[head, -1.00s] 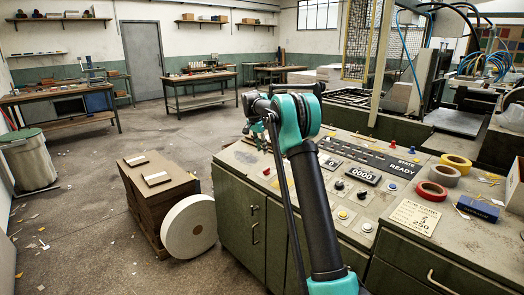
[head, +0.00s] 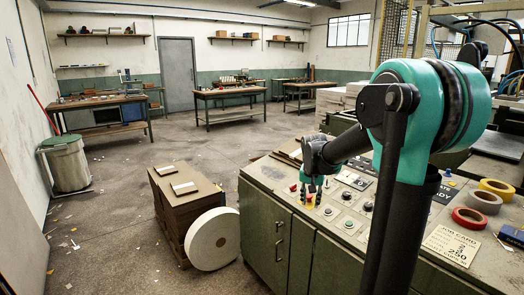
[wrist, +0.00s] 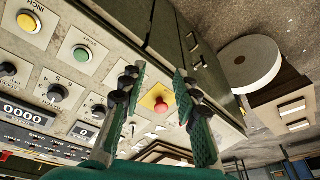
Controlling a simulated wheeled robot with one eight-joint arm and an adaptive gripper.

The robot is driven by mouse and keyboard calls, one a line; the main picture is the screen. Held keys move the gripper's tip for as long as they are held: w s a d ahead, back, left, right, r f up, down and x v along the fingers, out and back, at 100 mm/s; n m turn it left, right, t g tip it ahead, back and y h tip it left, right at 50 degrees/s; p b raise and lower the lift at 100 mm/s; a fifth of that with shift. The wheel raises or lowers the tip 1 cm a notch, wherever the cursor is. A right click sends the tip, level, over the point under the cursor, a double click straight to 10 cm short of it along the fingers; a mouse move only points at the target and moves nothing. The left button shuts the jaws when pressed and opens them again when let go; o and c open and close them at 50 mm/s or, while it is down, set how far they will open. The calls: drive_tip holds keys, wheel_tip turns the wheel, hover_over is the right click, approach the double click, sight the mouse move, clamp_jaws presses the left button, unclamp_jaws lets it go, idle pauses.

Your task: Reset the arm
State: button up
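My gripper (head: 311,186) hangs over the near left corner of the control console (head: 262,204), fingers pointing down. In the wrist view its two dark green fingers (wrist: 158,108) are apart with nothing held between them. A red button on a yellow plate (wrist: 160,104) shows in the gap between the fingers. In the head view this red button (head: 309,200) sits just below the fingertips. I cannot tell whether the fingers touch it. My teal and black arm fills the right of the head view and hides part of the console.
The console carries knobs, a green START button (wrist: 81,54), a job card (head: 452,244) and tape rolls (head: 482,201). A brown board stack (head: 178,205) and a white roll (head: 212,240) stand left of it. A bin (head: 66,165) stands farther left. Open floor lies between.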

drive_tip(key=s+f+n, duration=0.2)
drive_tip(key=s+f, duration=0.3)
drive_tip(key=s, duration=0.8)
drive_tip(key=s+f+n+t, duration=0.1)
drive_tip(key=s+f, duration=0.5)
drive_tip(key=s, duration=0.6)
drive_tip(key=shift+s+d+f+n+y, duration=0.2)
drive_tip(key=shift+s+d+n+y, duration=0.2)
drive_tip(key=shift+n, duration=0.4)
drive_tip(key=shift+c, duration=0.6)
